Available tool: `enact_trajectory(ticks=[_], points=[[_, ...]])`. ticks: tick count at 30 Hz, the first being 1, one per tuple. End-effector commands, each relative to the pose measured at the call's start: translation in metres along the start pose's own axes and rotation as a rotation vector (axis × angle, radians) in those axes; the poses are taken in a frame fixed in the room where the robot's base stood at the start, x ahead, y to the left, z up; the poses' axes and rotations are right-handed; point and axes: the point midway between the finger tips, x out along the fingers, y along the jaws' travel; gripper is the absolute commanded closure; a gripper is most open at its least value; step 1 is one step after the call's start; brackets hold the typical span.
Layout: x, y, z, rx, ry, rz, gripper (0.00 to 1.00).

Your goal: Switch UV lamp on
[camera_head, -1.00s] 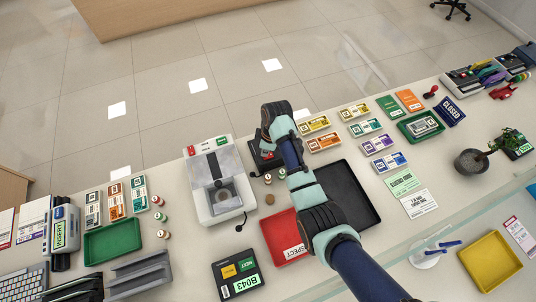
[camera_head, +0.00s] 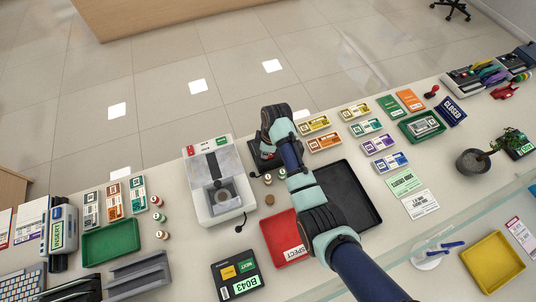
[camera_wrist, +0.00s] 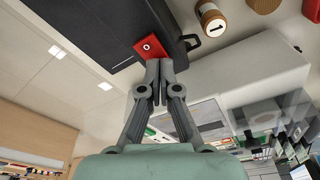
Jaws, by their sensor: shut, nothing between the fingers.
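A black boxy device (camera_wrist: 105,25), which appears to be the UV lamp, fills the upper left of the wrist view. A red switch (camera_wrist: 149,46) marked with a white "O" sits at its edge. My gripper (camera_wrist: 159,66) is shut and empty, with its fingertips right at the red switch; I cannot tell whether they touch it. In the head view the black lamp (camera_head: 259,154) stands right of the white counting machine, partly hidden by my arm. My fingertips cannot be made out there.
The white machine (camera_head: 200,199) stands close left of the lamp. A black tray (camera_head: 364,213) and a red tray (camera_head: 280,246) lie nearer, beneath or beside my arm. Banknote bundles (camera_head: 324,142) lie to the right.

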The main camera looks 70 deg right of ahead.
Motion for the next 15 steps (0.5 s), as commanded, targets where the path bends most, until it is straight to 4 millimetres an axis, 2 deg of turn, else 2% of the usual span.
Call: enact_trajectory(ticks=[8, 15], points=[[0.0, 0.0, 0.0, 0.0, 0.0, 0.0, 1.0], [-0.021, 0.0, -0.003, 0.0, 0.0, 0.0, 1.0]])
